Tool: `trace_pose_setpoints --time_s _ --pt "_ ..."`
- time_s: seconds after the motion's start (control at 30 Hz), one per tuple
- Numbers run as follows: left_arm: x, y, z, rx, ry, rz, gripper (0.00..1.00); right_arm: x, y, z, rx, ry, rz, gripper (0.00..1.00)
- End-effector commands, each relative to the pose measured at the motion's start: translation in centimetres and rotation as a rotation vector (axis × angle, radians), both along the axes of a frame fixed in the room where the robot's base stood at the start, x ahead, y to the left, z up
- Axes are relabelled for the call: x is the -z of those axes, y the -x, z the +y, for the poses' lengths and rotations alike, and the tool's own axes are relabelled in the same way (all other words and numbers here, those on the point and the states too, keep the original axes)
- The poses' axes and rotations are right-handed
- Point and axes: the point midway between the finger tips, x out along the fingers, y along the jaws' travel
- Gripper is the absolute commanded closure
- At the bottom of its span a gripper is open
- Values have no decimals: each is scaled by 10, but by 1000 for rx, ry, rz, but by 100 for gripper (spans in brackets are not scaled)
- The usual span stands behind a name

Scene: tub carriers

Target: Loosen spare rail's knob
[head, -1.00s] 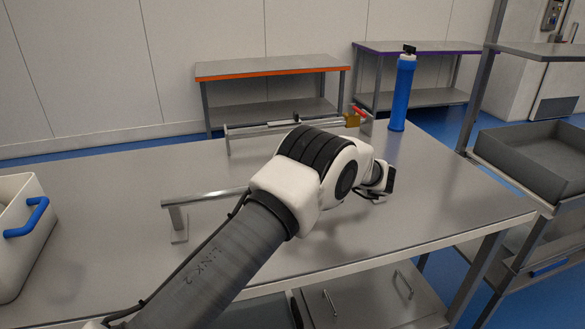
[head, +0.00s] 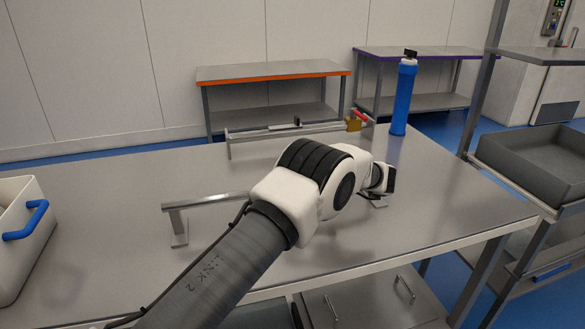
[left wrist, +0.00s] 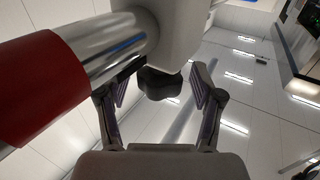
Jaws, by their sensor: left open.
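The near rail (head: 207,198), a silver bar on feet, stands on the steel table. My left arm hides its right part. My left gripper (left wrist: 166,75) is open in the left wrist view, one finger on each side of a black lobed knob (left wrist: 160,86). Contact between the fingers and the knob cannot be made out. The knob sits under a pale body on a silver bar (left wrist: 105,50) with a red sleeve (left wrist: 40,85). In the head view, the wrist is at the near rail's right end and the fingers are mostly hidden. My right gripper is out of view.
A second rail (head: 265,133) with a yellow-and-red clamp (head: 354,121) lies at the table's back edge. A blue cylinder (head: 404,98) stands at the back right. A white tub (head: 24,245) with a blue handle is at the left. The table's right front is clear.

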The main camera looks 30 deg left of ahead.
Motion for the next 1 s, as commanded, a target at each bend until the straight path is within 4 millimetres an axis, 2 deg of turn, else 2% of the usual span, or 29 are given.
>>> trace_pose_setpoints --time_s 0.17,0.5,0.6,1.0 --pt "-10 0 0 1 -1 -3 33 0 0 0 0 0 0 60" --pt "-83 0 1 0 0 -3 33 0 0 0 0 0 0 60" --pt "-95 0 1 -1 1 0 33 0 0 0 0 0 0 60" --pt "-100 0 1 -1 1 0 33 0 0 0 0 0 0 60"
